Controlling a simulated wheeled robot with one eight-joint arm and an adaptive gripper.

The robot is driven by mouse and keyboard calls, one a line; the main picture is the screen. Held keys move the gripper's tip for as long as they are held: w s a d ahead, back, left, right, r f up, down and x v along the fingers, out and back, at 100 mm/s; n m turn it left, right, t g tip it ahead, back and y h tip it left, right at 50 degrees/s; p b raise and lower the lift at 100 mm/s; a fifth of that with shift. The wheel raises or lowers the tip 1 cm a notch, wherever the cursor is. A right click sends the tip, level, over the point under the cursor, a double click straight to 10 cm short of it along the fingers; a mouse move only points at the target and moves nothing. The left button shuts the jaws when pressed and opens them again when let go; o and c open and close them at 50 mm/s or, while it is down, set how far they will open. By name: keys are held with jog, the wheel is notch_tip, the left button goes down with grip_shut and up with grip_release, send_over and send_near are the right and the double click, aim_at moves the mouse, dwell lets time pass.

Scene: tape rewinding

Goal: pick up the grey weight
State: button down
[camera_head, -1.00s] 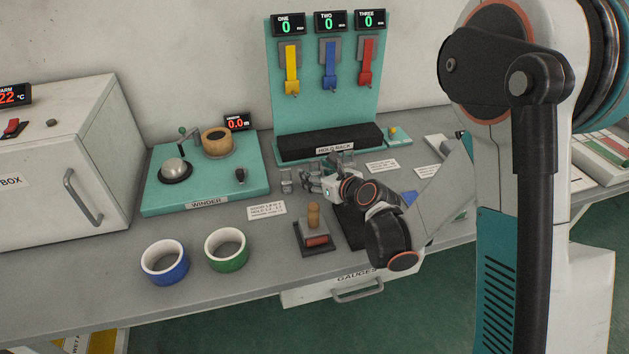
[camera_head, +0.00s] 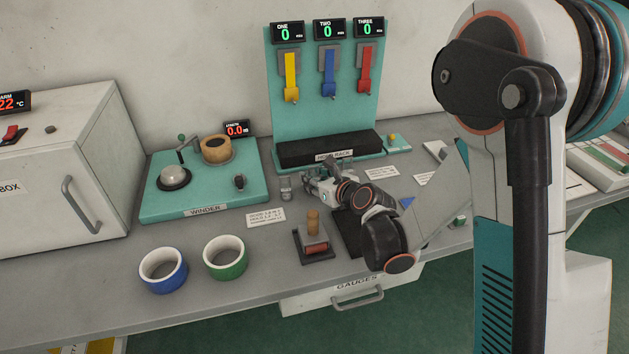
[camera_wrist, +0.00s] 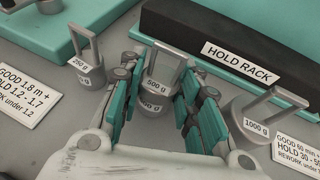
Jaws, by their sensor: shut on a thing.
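A grey weight (camera_wrist: 158,88) marked 500 g, with a loop handle on top, stands between the two fingers of my gripper (camera_wrist: 163,100) in the wrist view. The teal-padded fingers are shut on it. In the head view my gripper (camera_head: 312,180) is low over the bench in front of the hold rack, and its fingers hide most of this weight. A smaller grey weight (camera_wrist: 89,72) marked 250 g stands to the left. A larger one (camera_wrist: 255,118) marked 1000 g stands close to the right finger.
The black hold rack (camera_head: 290,153) is just behind my gripper. The teal winder base (camera_head: 215,197) is to the left. Blue tape (camera_head: 163,281), green tape (camera_head: 226,268) and a wooden-handled tool (camera_head: 313,225) stand in front.

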notch_tip(320, 180, up, 20)
jog(key=p, duration=0.7)
jog(key=shift+f+p, duration=0.15)
jog(key=shift+p, duration=0.15)
